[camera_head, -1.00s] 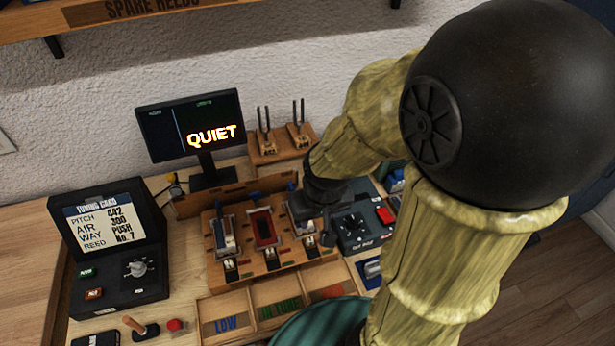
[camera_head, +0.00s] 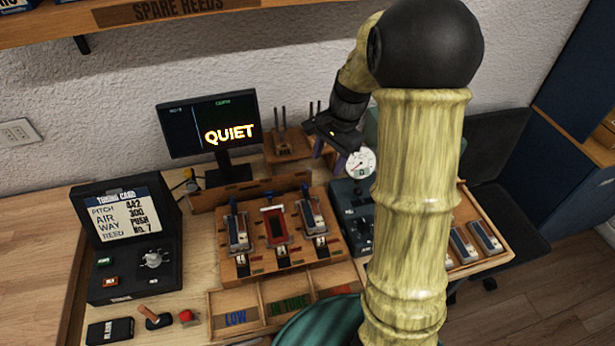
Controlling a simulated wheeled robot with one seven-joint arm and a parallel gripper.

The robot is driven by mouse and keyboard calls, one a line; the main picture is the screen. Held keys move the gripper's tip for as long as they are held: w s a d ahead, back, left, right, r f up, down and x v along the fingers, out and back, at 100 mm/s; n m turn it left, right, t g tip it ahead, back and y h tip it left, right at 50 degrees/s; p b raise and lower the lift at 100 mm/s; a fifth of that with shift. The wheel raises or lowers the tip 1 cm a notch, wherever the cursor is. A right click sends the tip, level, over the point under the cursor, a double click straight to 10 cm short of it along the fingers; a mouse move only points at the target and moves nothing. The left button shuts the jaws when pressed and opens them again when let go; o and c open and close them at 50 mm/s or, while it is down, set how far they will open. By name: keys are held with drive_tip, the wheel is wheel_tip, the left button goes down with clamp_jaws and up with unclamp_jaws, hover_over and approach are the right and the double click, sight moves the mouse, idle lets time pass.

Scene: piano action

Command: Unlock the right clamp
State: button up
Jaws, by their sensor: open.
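The wooden clamp block (camera_head: 285,262) stands mid-bench with three stations side by side. The right clamp (camera_head: 312,216) holds a grey-blue reed plate, with a dark blue lever (camera_head: 305,190) upright behind it. The middle station (camera_head: 275,228) has a red frame, and the left one (camera_head: 238,232) holds another grey-blue plate. My gripper (camera_head: 338,158) is behind and to the right of the right clamp, above the bench and apart from it. Its purple fingers are open, with nothing seen between them. My forearm hides part of the bench to the right.
A round white gauge (camera_head: 361,162) stands close to my gripper's right. Tuning forks (camera_head: 282,125) on a wooden stand are behind it. A monitor (camera_head: 210,125) reads QUIET. The tuning card box (camera_head: 125,240) is at left, and a tray of reeds (camera_head: 478,240) at right.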

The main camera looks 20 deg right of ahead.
sight(305, 184)
drive_tip(key=w+d+r+m+y, duration=0.1)
drive_tip(key=w+d+m+y, duration=0.1)
drive_tip(key=w+m, duration=0.4)
drive_tip(key=shift+w+d+p, duration=0.4)
drive_tip(key=shift+w+d, duration=0.05)
drive_tip(key=shift+d, duration=0.25)
drive_tip(key=p+x, duration=0.1)
drive_tip(key=x, duration=0.4)
drive_tip(key=p+x, duration=0.1)
drive_tip(key=x, duration=0.5)
drive_tip(key=p+x, duration=0.1)
drive_tip(key=x, duration=0.5)
drive_tip(key=shift+s+a+f, duration=0.1)
drive_tip(key=shift+s+a, duration=0.1)
drive_tip(key=shift+s, duration=0.1)
drive_tip(key=c, duration=1)
